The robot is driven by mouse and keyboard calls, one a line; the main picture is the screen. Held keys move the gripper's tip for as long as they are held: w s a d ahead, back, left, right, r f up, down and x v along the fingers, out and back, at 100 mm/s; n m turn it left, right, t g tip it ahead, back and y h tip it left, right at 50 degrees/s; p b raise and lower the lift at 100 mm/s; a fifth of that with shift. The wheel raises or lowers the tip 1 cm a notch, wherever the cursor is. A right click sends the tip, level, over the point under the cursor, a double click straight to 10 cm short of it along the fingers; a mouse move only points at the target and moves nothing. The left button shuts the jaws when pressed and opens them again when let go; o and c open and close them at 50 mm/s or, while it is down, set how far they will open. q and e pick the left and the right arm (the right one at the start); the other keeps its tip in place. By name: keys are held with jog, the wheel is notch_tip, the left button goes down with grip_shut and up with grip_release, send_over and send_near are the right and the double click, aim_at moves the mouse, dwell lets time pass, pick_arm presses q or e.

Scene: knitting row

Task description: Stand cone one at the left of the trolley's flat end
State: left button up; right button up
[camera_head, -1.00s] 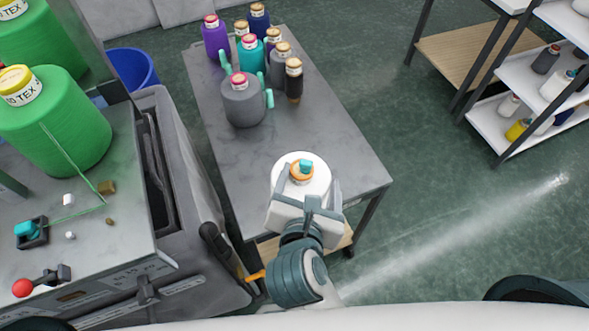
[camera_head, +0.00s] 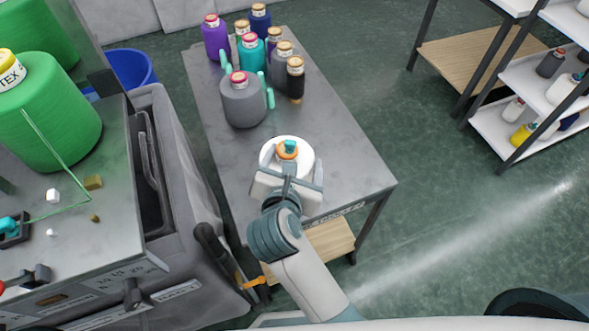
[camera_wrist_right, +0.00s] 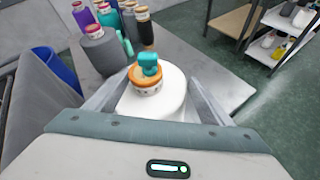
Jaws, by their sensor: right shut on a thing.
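A white cone (camera_head: 300,152) with an orange top and a teal piece on its tip is between the fingers of my right gripper (camera_head: 288,182), over the near end of the grey trolley top (camera_head: 345,165). My right gripper is shut on it. The white cone also shows in the right wrist view (camera_wrist_right: 172,95), upright between the two fingers. I cannot tell whether its base touches the trolley. My left gripper is not in view.
A grey cone (camera_head: 243,105) and several purple, teal, navy and black cones (camera_head: 250,50) stand at the trolley's far end. A machine with green cones (camera_head: 50,125) is at the left. A shelf (camera_head: 490,125) stands at the right. The trolley's middle is clear.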

notch_tip(320, 180, down, 4)
jog(key=b, duration=0.3)
jog(key=o, duration=2.1)
jog(key=shift+o, duration=0.2)
jog(key=shift+s, duration=0.1)
jog(key=p+v, duration=0.2)
jog(key=v, duration=0.5)
jog(key=shift+s, duration=0.15)
jog(key=shift+r, duration=0.1)
